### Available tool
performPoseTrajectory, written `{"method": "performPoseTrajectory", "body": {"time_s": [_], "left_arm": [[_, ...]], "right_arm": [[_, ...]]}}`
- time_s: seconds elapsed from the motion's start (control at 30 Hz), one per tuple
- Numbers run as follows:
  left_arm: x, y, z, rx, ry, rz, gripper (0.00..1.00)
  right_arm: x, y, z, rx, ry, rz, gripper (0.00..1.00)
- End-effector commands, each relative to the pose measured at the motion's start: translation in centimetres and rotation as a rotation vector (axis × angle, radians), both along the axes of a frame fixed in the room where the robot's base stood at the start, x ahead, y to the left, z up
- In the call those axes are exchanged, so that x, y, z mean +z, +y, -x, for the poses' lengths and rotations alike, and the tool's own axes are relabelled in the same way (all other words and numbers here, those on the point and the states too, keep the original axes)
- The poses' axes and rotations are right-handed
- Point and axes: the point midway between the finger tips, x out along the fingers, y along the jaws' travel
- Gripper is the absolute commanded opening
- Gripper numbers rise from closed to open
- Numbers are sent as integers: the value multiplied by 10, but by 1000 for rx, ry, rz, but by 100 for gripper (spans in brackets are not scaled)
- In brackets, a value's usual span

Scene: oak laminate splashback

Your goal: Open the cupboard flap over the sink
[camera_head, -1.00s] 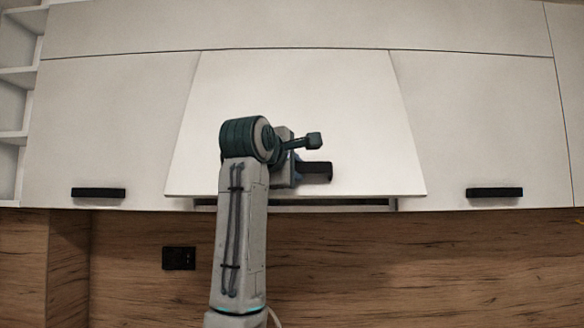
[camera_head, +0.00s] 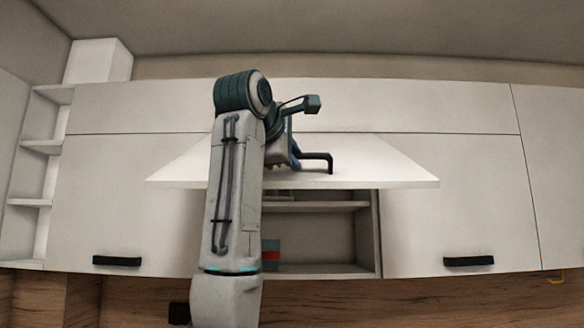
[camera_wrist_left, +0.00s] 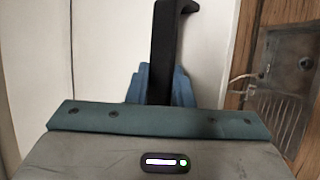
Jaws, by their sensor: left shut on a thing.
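The white cupboard flap (camera_head: 375,165) is hinged at its top and stands tilted well out, with its lower edge raised. Below it the open cupboard shows shelves (camera_head: 325,207) inside. My left gripper (camera_head: 296,162) is shut on the flap's black handle (camera_head: 322,157). In the left wrist view the blue fingers (camera_wrist_left: 160,85) close around the dark handle bar (camera_wrist_left: 166,45). The sink (camera_wrist_left: 285,85) shows at the right of the left wrist view. My arm hides the left part of the flap and the opening. My right gripper is not in view.
Closed white cupboard doors with black handles stand to the left (camera_head: 117,261) and right (camera_head: 468,261). Open corner shelves (camera_head: 40,147) are at the far left. A red and grey item (camera_head: 271,250) sits low inside the cupboard. A wooden splashback (camera_head: 450,302) lies below.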

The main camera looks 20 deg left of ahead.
Motion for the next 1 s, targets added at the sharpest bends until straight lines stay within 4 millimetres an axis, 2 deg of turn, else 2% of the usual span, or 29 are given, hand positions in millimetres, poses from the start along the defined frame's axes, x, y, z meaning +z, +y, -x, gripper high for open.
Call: {"method": "performPoseTrajectory", "body": {"time_s": [0.13, 0.53, 0.57, 0.67, 1.0], "left_arm": [[7, 0, 2, 2, 22, 4, 0], [7, 0, 2, 3, 25, 7, 0], [7, 0, 2, 3, 25, 7, 26], [7, 0, 2, 3, 25, 7, 44], [8, 0, 6, 2, 23, 7, 44]], "right_arm": [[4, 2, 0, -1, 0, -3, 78], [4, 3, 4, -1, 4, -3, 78], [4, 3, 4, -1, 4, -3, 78], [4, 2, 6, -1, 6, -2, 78], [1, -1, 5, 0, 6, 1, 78]]}}
